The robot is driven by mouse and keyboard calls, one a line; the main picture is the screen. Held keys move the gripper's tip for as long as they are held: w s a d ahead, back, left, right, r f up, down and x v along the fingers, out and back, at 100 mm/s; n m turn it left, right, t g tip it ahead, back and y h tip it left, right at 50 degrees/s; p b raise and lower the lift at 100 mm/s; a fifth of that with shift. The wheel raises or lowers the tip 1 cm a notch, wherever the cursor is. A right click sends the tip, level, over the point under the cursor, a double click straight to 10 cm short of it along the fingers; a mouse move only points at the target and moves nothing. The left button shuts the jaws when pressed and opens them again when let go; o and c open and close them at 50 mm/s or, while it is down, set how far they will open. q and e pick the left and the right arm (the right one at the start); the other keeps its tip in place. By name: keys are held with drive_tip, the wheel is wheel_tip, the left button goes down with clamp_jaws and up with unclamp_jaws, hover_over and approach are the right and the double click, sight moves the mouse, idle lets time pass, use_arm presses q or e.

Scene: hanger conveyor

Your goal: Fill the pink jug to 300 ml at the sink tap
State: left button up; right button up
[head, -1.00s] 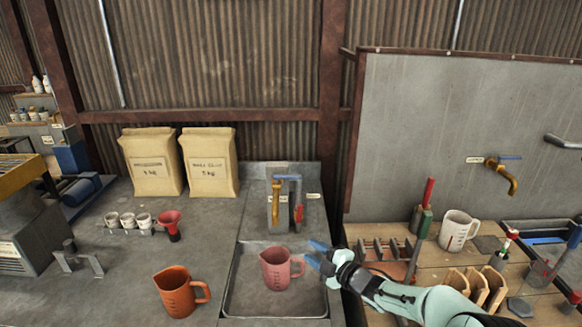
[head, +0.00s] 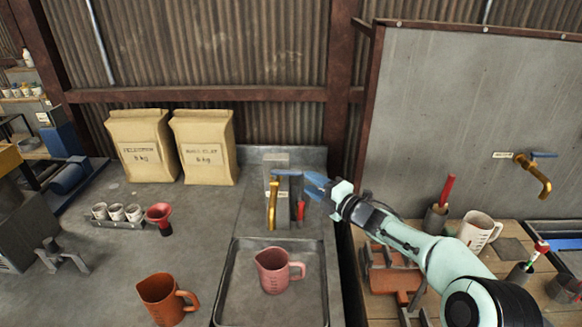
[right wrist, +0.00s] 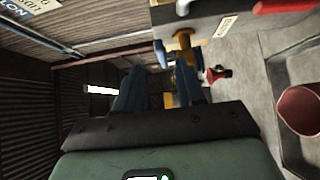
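The pink jug (head: 272,270) stands upright in the sink tray (head: 232,285), a little below and near the brass tap spout (head: 273,204). Its rim also shows at the right edge of the right wrist view (right wrist: 303,108). The tap's blue lever (head: 287,173) is at the top of the tap. My right gripper (head: 314,184) is beside the lever, just to its right; I cannot tell whether they touch. In the right wrist view its two fingers (right wrist: 158,85) are apart with nothing held between them. No water stream is visible. The jug's inside level cannot be read. My left gripper is out of view.
An orange jug (head: 165,300) stands left of the sink. A red handle (head: 301,211) sits right of the spout. Two paper bags (head: 205,148), small white cups (head: 116,212) and a red funnel (head: 159,214) stand further left. A second brass tap (head: 533,175) is on the right panel.

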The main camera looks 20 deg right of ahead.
sight(292, 171)
drive_tip(key=p+x, duration=0.1)
drive_tip(key=x, duration=0.3)
drive_tip(key=p+x, duration=0.1)
drive_tip(key=x, duration=0.3)
drive_tip(key=shift+w+r, duration=0.15)
drive_tip(key=shift+r, duration=0.05)
drive_tip(key=shift+w+a+f+p, duration=0.2)
drive_tip(key=shift+w+p, duration=0.2)
drive_tip(key=shift+w, duration=0.15)
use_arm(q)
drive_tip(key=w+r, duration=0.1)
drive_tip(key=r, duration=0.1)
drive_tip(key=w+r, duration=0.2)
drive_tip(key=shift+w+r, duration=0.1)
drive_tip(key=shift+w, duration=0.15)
use_arm(e)
drive_tip(key=shift+s, duration=0.1)
clamp_jaws()
